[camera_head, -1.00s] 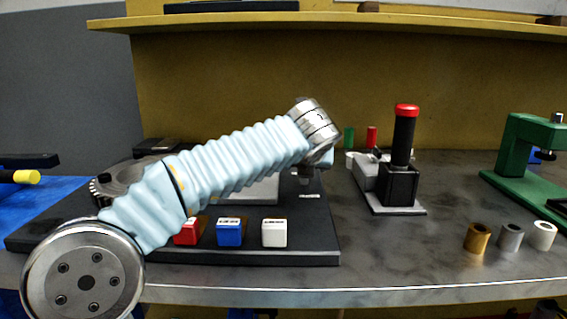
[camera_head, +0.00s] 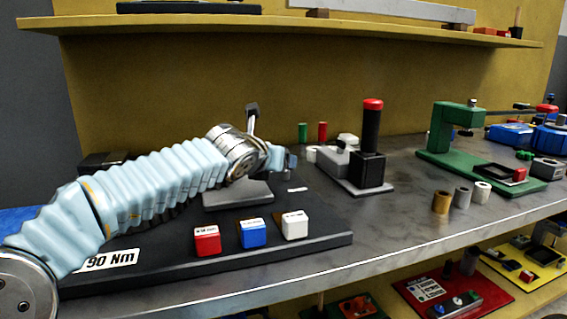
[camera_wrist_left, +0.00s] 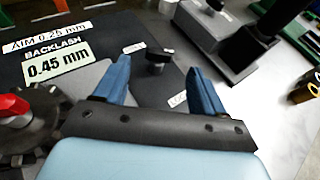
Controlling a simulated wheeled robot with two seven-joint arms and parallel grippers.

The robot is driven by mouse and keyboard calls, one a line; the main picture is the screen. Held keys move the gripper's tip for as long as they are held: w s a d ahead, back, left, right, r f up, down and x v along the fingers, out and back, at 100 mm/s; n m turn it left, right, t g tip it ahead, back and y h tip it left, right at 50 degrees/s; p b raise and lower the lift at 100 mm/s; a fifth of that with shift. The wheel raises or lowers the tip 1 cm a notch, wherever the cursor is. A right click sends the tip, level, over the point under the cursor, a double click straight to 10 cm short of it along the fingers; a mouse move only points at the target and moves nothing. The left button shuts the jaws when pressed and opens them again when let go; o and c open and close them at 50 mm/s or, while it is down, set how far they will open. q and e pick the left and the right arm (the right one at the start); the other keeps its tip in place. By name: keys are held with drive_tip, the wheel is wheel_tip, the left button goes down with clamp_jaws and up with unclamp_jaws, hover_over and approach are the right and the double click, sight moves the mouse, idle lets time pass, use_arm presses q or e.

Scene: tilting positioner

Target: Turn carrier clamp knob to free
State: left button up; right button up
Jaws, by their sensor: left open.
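A small black knob (camera_wrist_left: 158,58) stands on the dark base plate (camera_wrist_left: 150,88) in the left wrist view. It lies between and slightly beyond the fingertips of my left gripper (camera_wrist_left: 162,72), which is open with blue fingers apart. I cannot see it touching either finger. In the head view my left gripper (camera_head: 284,160) is small and side-on over the plate, and the knob cannot be made out there. My right gripper is not in view.
A red knob (camera_wrist_left: 14,106) sits by a toothed gear at left. Red (camera_head: 207,240), blue (camera_head: 253,233) and white (camera_head: 295,225) blocks line the plate's front. A red-topped black post (camera_head: 371,130) stands right of the gripper. A green frame (camera_head: 450,135) is further right.

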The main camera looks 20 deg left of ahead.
use_arm(q)
drive_tip(key=x, duration=0.7)
drive_tip(key=shift+w, duration=0.2)
drive_tip(key=c, duration=1)
